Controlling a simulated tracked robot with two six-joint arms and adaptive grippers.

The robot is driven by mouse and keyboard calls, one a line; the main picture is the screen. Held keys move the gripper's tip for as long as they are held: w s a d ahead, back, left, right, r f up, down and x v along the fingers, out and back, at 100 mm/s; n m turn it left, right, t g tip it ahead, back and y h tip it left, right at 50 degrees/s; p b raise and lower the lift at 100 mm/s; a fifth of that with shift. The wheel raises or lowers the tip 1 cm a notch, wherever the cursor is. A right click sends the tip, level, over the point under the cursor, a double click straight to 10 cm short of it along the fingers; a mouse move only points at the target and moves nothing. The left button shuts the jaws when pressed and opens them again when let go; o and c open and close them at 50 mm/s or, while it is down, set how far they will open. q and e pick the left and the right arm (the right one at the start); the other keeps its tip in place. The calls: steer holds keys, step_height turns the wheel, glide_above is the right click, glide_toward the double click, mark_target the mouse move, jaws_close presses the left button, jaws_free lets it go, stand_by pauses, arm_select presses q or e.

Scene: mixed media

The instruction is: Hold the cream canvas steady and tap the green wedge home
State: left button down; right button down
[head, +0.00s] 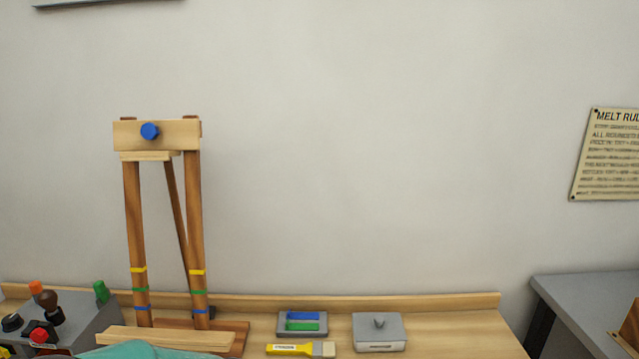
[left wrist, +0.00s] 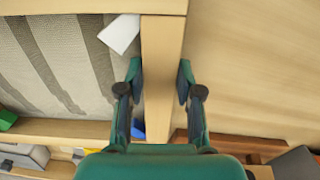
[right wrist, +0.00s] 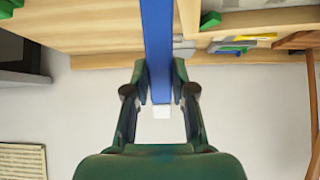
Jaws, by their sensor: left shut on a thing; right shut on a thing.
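My left gripper (left wrist: 160,78) is shut across a pale wooden bar (left wrist: 163,40) in the left wrist view. Cream-grey striped cloth, seemingly the canvas (left wrist: 65,60), lies to its left. A white piece (left wrist: 120,33) sticks out beside the bar. My right gripper (right wrist: 161,75) is shut on a long blue bar (right wrist: 157,35) with a white end, seen in the right wrist view; its far end is out of frame. A green block (right wrist: 210,20) sits by a wooden edge there, and another green piece (left wrist: 7,118) shows at the left wrist view's edge. Which is the wedge, I cannot tell.
A wooden easel (head: 195,220) stands on the bench at left, near a grey box of knobs (head: 75,325). A grey tray (head: 282,327) holds blue and green pieces. Bench right of the box is clear.

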arm_select(q)
steer(key=c, duration=1.4)
jaws_free()
steer(key=shift+c, duration=0.2)
jaws_close()
steer(key=shift+s+f, duration=0.1)
